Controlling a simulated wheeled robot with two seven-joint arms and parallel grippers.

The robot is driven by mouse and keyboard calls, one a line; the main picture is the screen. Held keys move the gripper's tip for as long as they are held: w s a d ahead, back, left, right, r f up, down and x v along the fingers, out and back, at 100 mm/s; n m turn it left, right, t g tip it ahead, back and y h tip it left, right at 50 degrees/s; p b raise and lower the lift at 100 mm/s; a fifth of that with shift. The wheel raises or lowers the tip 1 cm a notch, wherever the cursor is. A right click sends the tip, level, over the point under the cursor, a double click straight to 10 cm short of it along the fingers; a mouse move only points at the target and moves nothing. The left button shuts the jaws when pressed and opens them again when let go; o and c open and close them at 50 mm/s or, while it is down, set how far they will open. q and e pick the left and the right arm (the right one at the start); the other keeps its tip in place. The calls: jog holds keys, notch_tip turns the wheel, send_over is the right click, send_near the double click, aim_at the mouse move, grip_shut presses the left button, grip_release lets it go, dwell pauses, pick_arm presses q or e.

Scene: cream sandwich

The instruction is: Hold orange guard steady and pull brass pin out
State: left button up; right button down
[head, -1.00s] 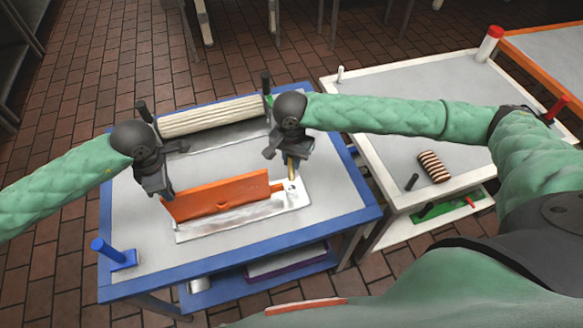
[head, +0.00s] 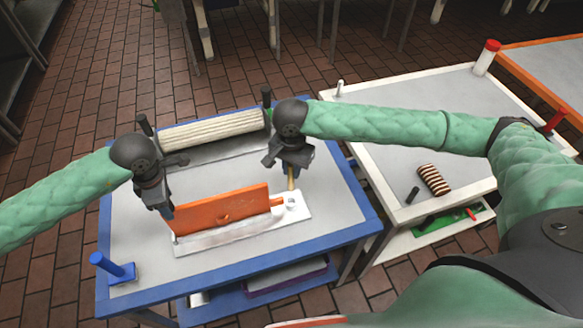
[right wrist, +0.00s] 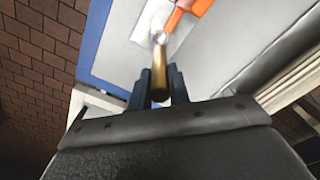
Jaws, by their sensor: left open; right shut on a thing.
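The orange guard (head: 225,208) stands upright on a white plate (head: 240,231) on the blue-edged table. An orange tab at its right end reaches towards a small pale socket (head: 291,204). My left gripper (head: 167,212) is open at the guard's left end; its fingertips partly hide that end, and I cannot tell whether they touch it. My right gripper (head: 290,168) is shut on the brass pin (head: 291,182) and holds it upright above the socket. In the right wrist view the brass pin (right wrist: 159,72) lies between the fingers, with the ring-shaped socket (right wrist: 160,38) beyond its tip.
A ribbed cream roller (head: 212,129) lies behind the guard. A blue post (head: 112,267) stands at the table's front left. A white-edged table (head: 440,110) to the right bears a striped roll (head: 434,180). The blue table's right front (head: 335,225) is clear.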

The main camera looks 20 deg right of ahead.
pick_arm(q)
jog(key=shift+r+p, duration=0.6)
jog(key=shift+r, duration=3.85)
jog(key=o, duration=0.5)
jog(key=shift+o, duration=0.2)
notch_tip(320, 180, up, 12)
jog(key=shift+f, duration=0.1)
